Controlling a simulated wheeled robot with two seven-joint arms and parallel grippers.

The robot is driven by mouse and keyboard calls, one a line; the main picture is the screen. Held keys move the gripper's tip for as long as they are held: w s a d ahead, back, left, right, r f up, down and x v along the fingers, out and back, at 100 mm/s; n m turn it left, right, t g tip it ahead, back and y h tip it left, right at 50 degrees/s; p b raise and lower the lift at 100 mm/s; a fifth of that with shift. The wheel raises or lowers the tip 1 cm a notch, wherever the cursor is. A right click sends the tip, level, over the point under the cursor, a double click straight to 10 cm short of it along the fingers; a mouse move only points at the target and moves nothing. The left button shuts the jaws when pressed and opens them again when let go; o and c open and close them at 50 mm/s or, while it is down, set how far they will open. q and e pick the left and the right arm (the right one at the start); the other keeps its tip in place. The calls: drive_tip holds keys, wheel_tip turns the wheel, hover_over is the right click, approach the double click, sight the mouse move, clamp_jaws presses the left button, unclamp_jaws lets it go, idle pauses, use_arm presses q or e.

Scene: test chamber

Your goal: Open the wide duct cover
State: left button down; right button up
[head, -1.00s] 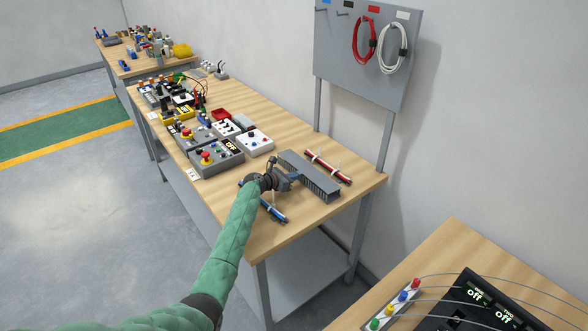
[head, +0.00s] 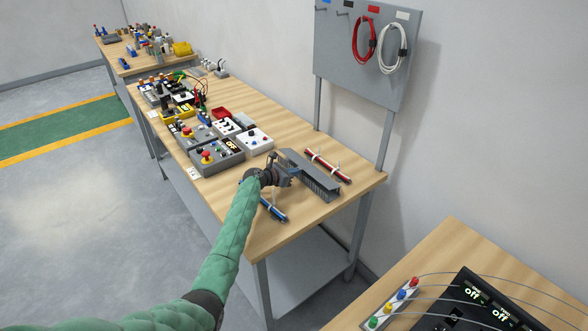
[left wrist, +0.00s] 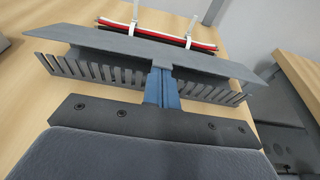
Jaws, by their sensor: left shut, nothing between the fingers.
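The wide duct cover (head: 311,172) is a long grey plate on the slotted duct at the near end of the bench. In the left wrist view the cover (left wrist: 120,45) sits tilted over the slotted duct (left wrist: 97,72), with a small tab midway along its near edge. My left gripper (head: 290,175) is at this near side. Its blue fingers (left wrist: 162,88) are shut with nothing between them, and their tips meet the tab from below or in front; exact contact is hidden. My right gripper is not in view.
A red and black cable bundle (head: 328,166) lies behind the duct, a blue one (head: 273,210) in front under my left arm. Control boxes (head: 216,152) crowd the bench to the left. A panel with cable coils (head: 366,55) stands behind. The bench's near right corner is clear.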

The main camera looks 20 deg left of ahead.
sight(300, 168)
use_arm(q)
drive_tip(key=shift+w+d+r, duration=0.45)
drive_tip(key=shift+w+r, duration=0.15)
drive_tip(key=shift+r, duration=0.15)
drive_tip(key=shift+w+d+r, duration=0.45)
drive_tip(key=shift+w+r, duration=0.1)
drive_tip(key=shift+r, duration=0.15)
idle(0.5)
drive_tip(key=shift+s, duration=0.1)
drive_tip(key=shift+s+a, duration=1.1)
drive_tip(key=shift+s, duration=0.25)
drive_tip(key=shift+s+a, duration=1.05)
drive_tip(key=shift+s, duration=0.3)
